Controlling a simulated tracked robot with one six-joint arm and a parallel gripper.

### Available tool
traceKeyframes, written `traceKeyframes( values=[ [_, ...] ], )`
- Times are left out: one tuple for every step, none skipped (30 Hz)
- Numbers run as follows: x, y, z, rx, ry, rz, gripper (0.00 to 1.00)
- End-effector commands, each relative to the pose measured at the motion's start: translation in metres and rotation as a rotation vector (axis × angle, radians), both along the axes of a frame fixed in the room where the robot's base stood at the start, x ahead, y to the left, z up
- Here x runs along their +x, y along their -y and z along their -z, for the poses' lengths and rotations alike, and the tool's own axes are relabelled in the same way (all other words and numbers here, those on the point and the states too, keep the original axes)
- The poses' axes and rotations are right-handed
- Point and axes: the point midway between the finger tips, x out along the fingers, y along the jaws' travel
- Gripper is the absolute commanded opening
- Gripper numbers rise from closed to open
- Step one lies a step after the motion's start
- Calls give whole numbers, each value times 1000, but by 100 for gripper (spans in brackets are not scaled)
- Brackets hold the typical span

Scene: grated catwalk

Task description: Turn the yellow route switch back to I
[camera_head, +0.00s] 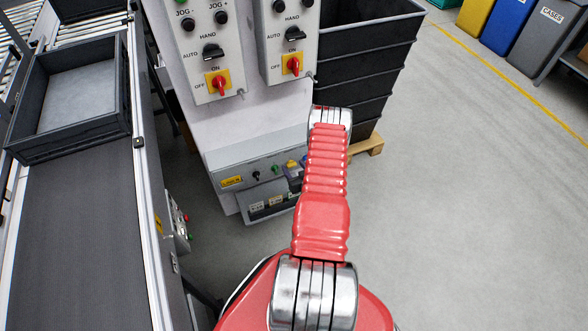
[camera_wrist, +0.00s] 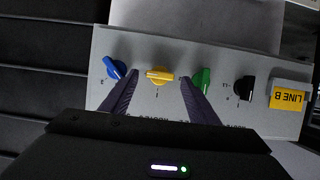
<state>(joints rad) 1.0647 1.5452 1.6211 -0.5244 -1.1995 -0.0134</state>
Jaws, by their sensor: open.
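The yellow route switch (camera_wrist: 159,74) sits on a grey panel (camera_wrist: 225,112), between a blue knob and a green knob. Its handle lies sideways in the wrist view, with a small mark on the panel below it. My gripper (camera_wrist: 160,82) is open, with one dark finger on each side of the yellow switch and a gap to both. Whether the fingertips touch the panel cannot be told. In the head view the yellow switch (camera_head: 291,164) shows small on the low panel beside my red arm, which hides part of that area.
A blue knob (camera_wrist: 114,68), a green knob (camera_wrist: 203,80) and a black knob (camera_wrist: 244,88) share the panel with a yellow LINE B label (camera_wrist: 289,97). A conveyor (camera_head: 75,220) stands left, stacked dark crates (camera_head: 365,65) behind.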

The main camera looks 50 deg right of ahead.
Motion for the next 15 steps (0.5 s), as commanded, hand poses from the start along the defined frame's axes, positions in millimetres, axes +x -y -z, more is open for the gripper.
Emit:
traceKeyframes(
  values=[
    [0, 0, 0, 0, 0, 0, 55],
    [0, 0, 0, 0, 0, 0, 55],
    [0, 0, 0, 0, 0, 0, 55],
    [0, 0, 0, 0, 0, 0, 53],
    [0, 0, 0, 0, 0, 0, 51],
    [0, 0, 0, 0, 0, 0, 48],
    [0, 0, 0, 0, 0, 0, 46],
    [0, 0, 0, 0, 0, 0, 44],
    [0, 0, 0, 0, 0, 0, 41],
    [0, 0, 0, 0, 0, 0, 39],
    [0, 0, 0, 0, 0, 0, 37],
    [0, 0, 0, 0, 0, 0, 34],
    [0, 0, 0, 0, 0, 0, 32],
    [0, 0, 0, 0, 0, 0, 30],
    [0, 0, 0, 0, 0, 0, 27]
  ],
)
